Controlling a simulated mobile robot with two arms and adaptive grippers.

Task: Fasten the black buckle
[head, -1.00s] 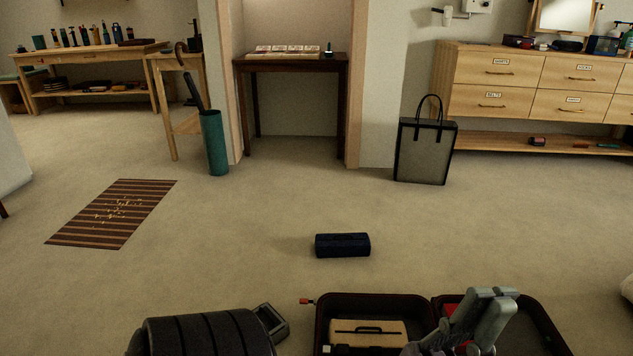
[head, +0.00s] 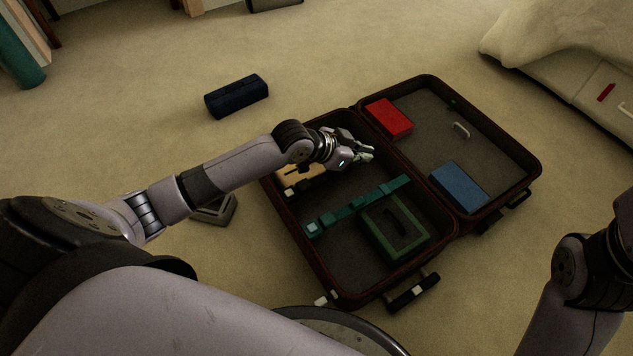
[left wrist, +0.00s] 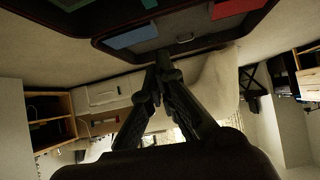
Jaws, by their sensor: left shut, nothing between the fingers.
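The suitcase (head: 325,270) lies open on the floor. I cannot make out the black buckle for certain; my left arm and gripper cover part of the far left half. A tan case (head: 300,177) there is partly hidden by my arm. A green strap (head: 365,200) with a pale teal buckle piece (head: 312,228) at its left end crosses the left half. My left gripper (head: 368,152) is shut and empty above the suitcase near the middle hinge. Its closed fingertips (left wrist: 162,52) also show in the left wrist view. My right arm is at the right edge; its gripper is out of view.
A green case (head: 415,248) lies beside the strap. A red box (head: 389,118) and a blue box (head: 459,187) lie in the right half. A dark blue case (head: 237,97) and a grey item (head: 215,209) are on the floor. A bed (head: 560,55) stands at upper right.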

